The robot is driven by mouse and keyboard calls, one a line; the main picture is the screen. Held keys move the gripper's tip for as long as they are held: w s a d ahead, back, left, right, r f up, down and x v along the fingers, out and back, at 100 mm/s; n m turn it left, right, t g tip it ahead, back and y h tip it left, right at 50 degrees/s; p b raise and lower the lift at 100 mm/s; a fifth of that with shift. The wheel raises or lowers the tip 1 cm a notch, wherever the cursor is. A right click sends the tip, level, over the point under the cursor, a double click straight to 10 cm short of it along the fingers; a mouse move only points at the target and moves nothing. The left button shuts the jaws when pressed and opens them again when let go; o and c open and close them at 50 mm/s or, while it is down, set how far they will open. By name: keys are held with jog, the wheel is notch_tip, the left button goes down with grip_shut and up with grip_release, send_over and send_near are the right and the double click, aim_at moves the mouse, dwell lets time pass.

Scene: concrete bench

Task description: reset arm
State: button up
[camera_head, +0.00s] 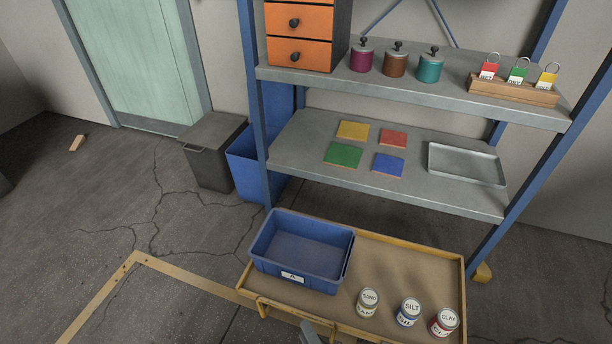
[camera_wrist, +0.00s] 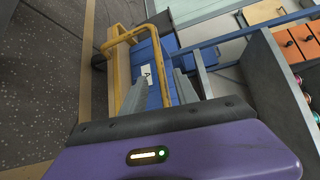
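My gripper (camera_wrist: 167,82) is open and empty in the wrist view, its two grey fingers apart with the blue bin labelled A (camera_wrist: 146,62) showing beyond them. In the head view only a grey tip of my arm's end (camera_head: 310,332) shows at the bottom edge, in front of the low yellow-edged cart (camera_head: 390,262). The blue bin (camera_head: 306,246) stands empty on the cart's left side.
Cans labelled SAND (camera_head: 367,303), SILT (camera_head: 407,312) and CLAY (camera_head: 444,322) stand at the cart's front right. Behind is a blue-post shelf (camera_head: 300,155) with coloured tiles, a grey tray (camera_head: 466,164), lidded pots and tagged padlocks. Open floor (camera_head: 90,220) lies left.

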jog(key=s+d+r+n+h, duration=0.2)
jog(key=s+d+r+n, duration=0.2)
jog(key=s+d+r, duration=0.5)
jog(key=s+d+r+n+h, duration=0.3)
jog(key=s+d+r+n, duration=0.15)
jog(key=s+d, duration=0.4)
jog(key=s+d+r+n+h, duration=0.1)
jog(key=s+r+n, duration=0.25)
jog(key=r, duration=0.45)
jog(key=s+d+r+n+h, duration=0.1)
jog(key=s+r+n, duration=0.1)
jog(key=s+r, duration=0.4)
notch_tip(320, 180, up, 32)
jog(key=p, duration=3.1)
jog(key=shift+w+a+f, duration=0.15)
jog(key=shift+w, duration=0.2)
jog(key=shift+f, duration=0.1)
